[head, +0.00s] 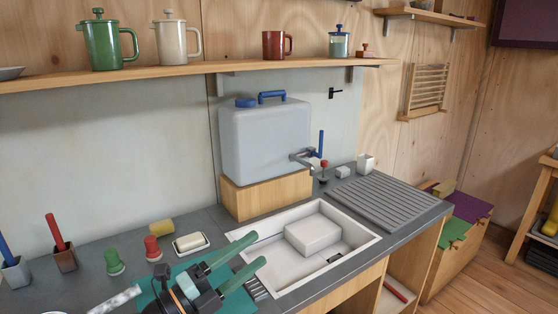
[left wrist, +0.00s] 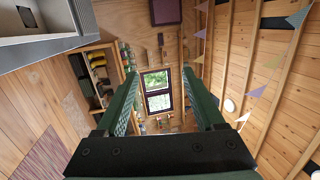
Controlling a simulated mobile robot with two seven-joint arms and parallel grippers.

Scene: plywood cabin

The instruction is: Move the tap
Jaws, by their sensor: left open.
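The tap (head: 303,157) is a metal spout with an upright blue lever (head: 321,143). It sticks out from the lower right of a grey water container (head: 265,140) on a wooden block. My left gripper (head: 247,255) is low in the head view, over the front left edge of the sink. Its two green fingers are apart with nothing between them, and they are well short of the tap. In the left wrist view the open fingers (left wrist: 162,85) point toward a far window, and the tap is not seen there. My right gripper is not in view.
The white sink (head: 350,240) holds a pale block (head: 313,236). A red-topped item (head: 324,168) and a white cup (head: 365,163) stand near the tap. A shelf (head: 200,73) with pots and mugs hangs above. The ribbed drainer (head: 385,200) is clear.

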